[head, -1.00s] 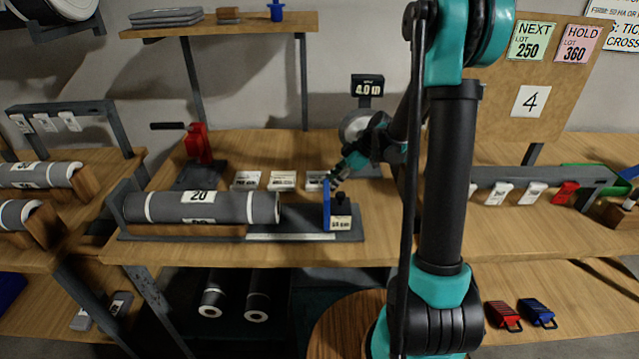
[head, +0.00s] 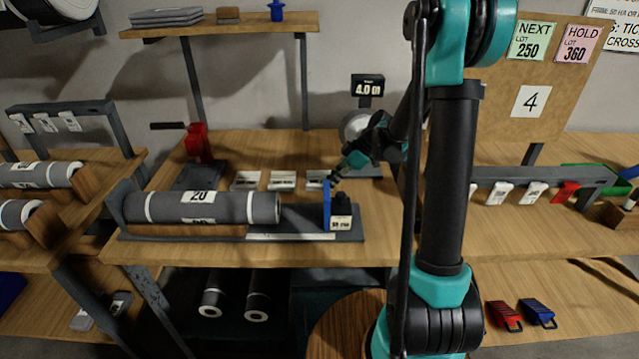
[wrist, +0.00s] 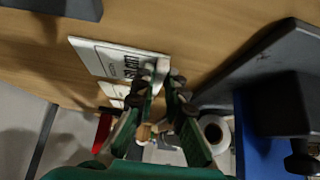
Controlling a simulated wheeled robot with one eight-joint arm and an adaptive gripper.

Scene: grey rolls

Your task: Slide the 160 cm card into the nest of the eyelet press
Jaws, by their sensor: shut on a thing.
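Three white cards lie in a row on the bench. The rightmost card (head: 314,182) is partly hidden by the blue plate in the head view. In the wrist view this card (wrist: 105,58) shows dark print, too blurred to read for certain. My gripper (wrist: 162,84) is shut on its near end, and the card looks flat at bench level. In the head view my gripper (head: 333,180) is just behind the blue plate. The red eyelet press (head: 199,145), with a black lever, stands at the back left, apart from the card. Its dark base (head: 199,176) shows; the nest's detail cannot be made out.
The other cards (head: 245,180) (head: 282,180) lie between my gripper and the press. In front, a grey roll (head: 170,207) rests on a measuring bed with an upright blue plate (head: 326,207). A scale display (head: 367,85) stands behind. Bare wood lies behind the cards.

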